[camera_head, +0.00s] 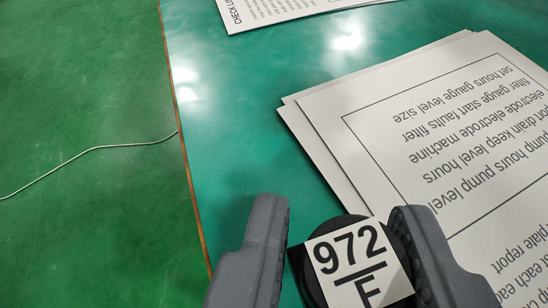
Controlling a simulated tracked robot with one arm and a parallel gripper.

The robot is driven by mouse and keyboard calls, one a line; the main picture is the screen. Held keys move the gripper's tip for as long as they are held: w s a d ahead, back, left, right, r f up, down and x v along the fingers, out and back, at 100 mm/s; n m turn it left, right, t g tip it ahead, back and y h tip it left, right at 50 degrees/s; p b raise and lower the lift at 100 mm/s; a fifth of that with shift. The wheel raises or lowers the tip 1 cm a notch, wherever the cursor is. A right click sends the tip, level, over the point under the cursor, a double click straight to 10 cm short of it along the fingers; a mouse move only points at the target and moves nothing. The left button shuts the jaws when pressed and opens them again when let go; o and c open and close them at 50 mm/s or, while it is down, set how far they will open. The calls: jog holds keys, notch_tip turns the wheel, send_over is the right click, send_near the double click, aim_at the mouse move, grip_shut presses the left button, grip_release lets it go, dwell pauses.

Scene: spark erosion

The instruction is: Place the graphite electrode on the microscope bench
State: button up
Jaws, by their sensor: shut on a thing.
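A dark, round-topped piece (297,272) with a white label reading "972" over "F" is between the two grey fingers of my gripper (342,208), at the bottom of the view. It looks like the graphite electrode. My gripper is shut on it. Its lower part is hidden, and I cannot tell how high it is above the surface below. A glossy teal bench top (240,120) fills the middle and right of the view. No microscope shows, so I cannot tell if this is the microscope bench.
Stacked printed sheets (385,95) lie on the right of the bench top, partly behind the piece. Another checklist sheet (275,10) lies at the far edge of the view. The bench's brown edge (184,150) borders a green floor (80,220) with a thin white cable (95,149).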

aim_at(309, 250)
jog(key=shift+w+a+f, duration=0.1)
jog(key=shift+w+a, duration=0.05)
jog(key=shift+w, duration=0.35)
jog(key=shift+w+a, duration=0.15)
jog(key=shift+w, duration=0.35)
notch_tip(309, 250, down, 4)
jog(key=shift+s+r+b, duration=0.1)
jog(key=shift+r+b, duration=0.1)
jog(key=shift+b, duration=0.3)
jog(key=o, duration=1)
jog(key=shift+c, duration=0.2)
jog(key=shift+r, duration=0.1)
jog(key=p+v, duration=0.1)
jog(key=v, duration=1.1)
jog(key=shift+d, duration=0.1)
